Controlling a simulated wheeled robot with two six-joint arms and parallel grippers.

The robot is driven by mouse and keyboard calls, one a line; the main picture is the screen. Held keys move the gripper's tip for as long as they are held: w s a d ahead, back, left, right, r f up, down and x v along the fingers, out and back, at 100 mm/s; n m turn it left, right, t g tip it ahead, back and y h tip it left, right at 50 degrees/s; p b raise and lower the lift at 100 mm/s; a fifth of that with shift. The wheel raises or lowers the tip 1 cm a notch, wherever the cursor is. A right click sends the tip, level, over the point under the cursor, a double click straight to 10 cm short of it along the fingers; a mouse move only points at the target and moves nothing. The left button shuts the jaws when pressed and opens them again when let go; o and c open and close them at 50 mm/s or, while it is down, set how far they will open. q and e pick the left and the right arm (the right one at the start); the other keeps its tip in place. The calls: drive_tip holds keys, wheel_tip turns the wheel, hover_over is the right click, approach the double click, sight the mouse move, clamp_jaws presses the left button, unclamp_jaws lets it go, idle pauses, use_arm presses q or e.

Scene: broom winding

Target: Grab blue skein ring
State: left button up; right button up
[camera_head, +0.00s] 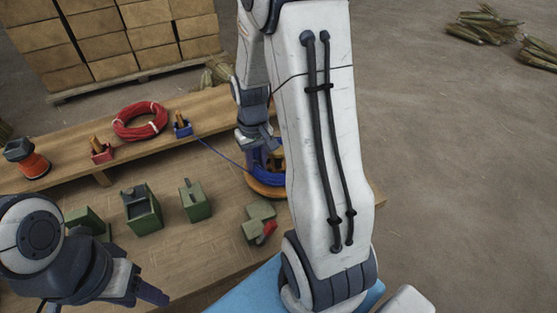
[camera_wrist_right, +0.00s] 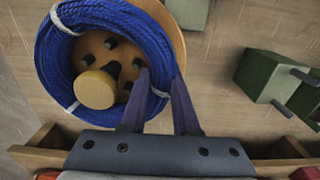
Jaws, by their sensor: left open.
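The blue skein ring (camera_wrist_right: 58,45) is a coil of blue cord bound with white ties, around an orange spool (camera_wrist_right: 97,55) in the right wrist view. My right gripper (camera_wrist_right: 161,78) has its two fingers apart, with the ring's right side between them; I cannot tell whether they press on it. In the head view the ring (camera_head: 262,160) is partly hidden by my right arm, and the right fingertips are hard to make out. My left gripper (camera_head: 142,295) is open and empty at the lower left, away from the ring.
A red coil (camera_head: 140,121) lies on the wooden bench's raised shelf beside small red and blue holders. Green blocks (camera_head: 142,210) stand on the lower bench surface. An orange spool (camera_head: 32,163) is at the left. Stacked boxes (camera_head: 110,40) stand behind; the floor at right is mostly clear.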

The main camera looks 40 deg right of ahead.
drive_tip(key=shift+f, duration=0.15)
clamp_jaws()
